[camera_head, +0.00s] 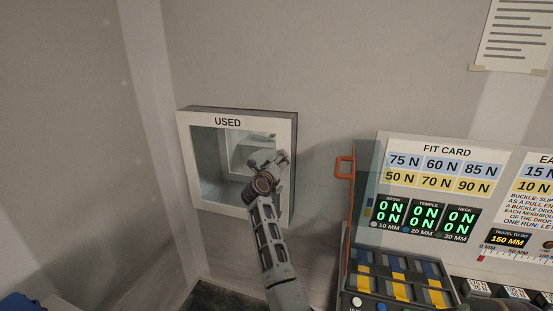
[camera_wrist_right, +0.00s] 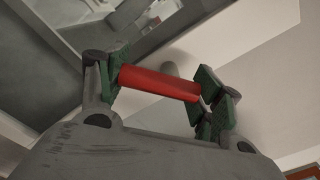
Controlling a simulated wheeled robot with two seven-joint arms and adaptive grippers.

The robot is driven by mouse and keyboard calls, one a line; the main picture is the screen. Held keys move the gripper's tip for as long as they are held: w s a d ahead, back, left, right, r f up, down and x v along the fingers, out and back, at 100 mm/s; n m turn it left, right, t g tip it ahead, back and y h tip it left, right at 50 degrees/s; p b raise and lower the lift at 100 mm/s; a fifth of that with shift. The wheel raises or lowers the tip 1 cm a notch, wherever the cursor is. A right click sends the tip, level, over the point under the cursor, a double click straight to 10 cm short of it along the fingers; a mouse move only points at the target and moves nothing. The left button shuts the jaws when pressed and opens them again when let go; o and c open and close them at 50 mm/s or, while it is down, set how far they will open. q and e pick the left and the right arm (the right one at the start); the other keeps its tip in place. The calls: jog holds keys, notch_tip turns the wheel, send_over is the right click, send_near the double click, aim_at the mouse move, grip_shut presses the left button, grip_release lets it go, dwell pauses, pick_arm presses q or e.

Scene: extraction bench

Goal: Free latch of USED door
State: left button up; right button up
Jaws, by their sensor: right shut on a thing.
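The USED door (camera_head: 228,122) is a white-framed box with a glass pane, set on the grey wall at left centre of the head view. My right gripper (camera_head: 279,160) is at the right side of its frame. In the right wrist view, my right gripper (camera_wrist_right: 163,88) has its green-padded fingers shut at the two ends of a red bar (camera_wrist_right: 158,83), the latch handle. In the head view the gripper hides the latch. My left gripper is in neither view.
An orange handle (camera_head: 344,167) and a panel with the FIT CARD (camera_head: 447,150) stand to the right of the door. A dark rack with yellow and blue strips (camera_head: 398,285) is below the panel. The wall left of the door is bare.

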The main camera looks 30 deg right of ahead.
jog(key=shift+n+p, duration=0.45)
jog(key=shift+n, duration=1.25)
jog(key=n, duration=0.3)
jog(key=shift+s+d+f+n, duration=0.15)
jog(key=shift+s+n, duration=0.05)
jog(key=shift+n, duration=0.1)
jog(key=shift+s+d+n, duration=0.1)
jog(key=shift+n, duration=1.5)
jog(key=o, duration=1)
jog(key=shift+o, duration=0.2)
